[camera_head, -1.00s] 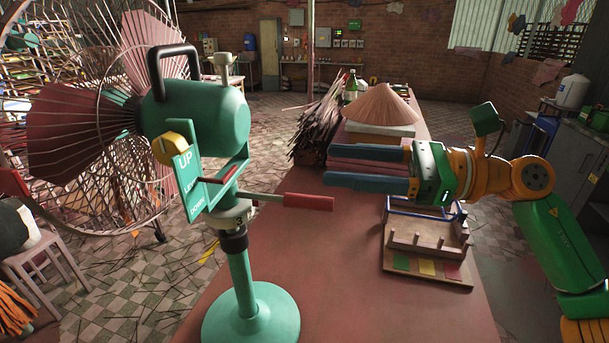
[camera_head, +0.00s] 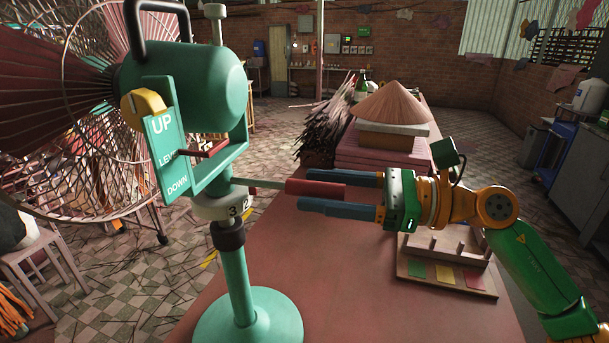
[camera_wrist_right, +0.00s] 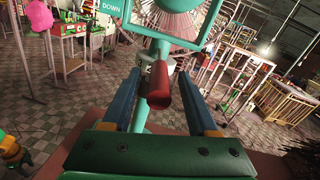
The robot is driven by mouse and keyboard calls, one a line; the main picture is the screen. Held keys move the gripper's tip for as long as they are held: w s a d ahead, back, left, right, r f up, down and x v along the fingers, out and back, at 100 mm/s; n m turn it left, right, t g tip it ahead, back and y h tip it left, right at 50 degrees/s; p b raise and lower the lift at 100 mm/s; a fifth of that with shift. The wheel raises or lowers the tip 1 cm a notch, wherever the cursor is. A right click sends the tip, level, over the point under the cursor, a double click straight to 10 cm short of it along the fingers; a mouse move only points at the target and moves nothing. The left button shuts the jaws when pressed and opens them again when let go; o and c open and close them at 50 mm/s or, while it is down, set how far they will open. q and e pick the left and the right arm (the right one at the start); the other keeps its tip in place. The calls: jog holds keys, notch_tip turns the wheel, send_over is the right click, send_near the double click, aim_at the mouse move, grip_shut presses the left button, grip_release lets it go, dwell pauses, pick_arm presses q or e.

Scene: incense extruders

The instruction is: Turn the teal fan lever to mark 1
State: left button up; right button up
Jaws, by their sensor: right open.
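The teal fan (camera_head: 183,85) stands on a round base on the red table. Its lever has a red handle (camera_head: 315,188) that points right from a pale collar (camera_head: 222,205) on the post. The collar shows a 3 and part of another mark; mark 1 is not readable. My right gripper (camera_head: 312,193) is open, with its blue fingertips near the outer end of the handle. In the right wrist view the handle (camera_wrist_right: 159,86) lies between the two fingers, with space on both sides.
A wooden rack (camera_head: 445,265) with coloured squares stands below my right gripper. A conical hat (camera_head: 393,103) on stacked boxes and a bundle of dark sticks (camera_head: 327,130) stand behind. The table's front middle is clear.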

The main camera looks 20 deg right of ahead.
aim_at(278, 185)
jog(key=x, duration=0.1)
jog(key=p+x, duration=0.1)
jog(key=shift+w+a+r, duration=0.1)
jog(key=shift+a+r, duration=0.15)
jog(key=shift+a, duration=0.05)
jog(key=shift+a+f, duration=0.15)
jog(key=shift+a, duration=0.05)
jog(key=shift+w+d+f, duration=0.1)
jog(key=shift+d, duration=0.1)
grip_shut()
dwell(0.8)
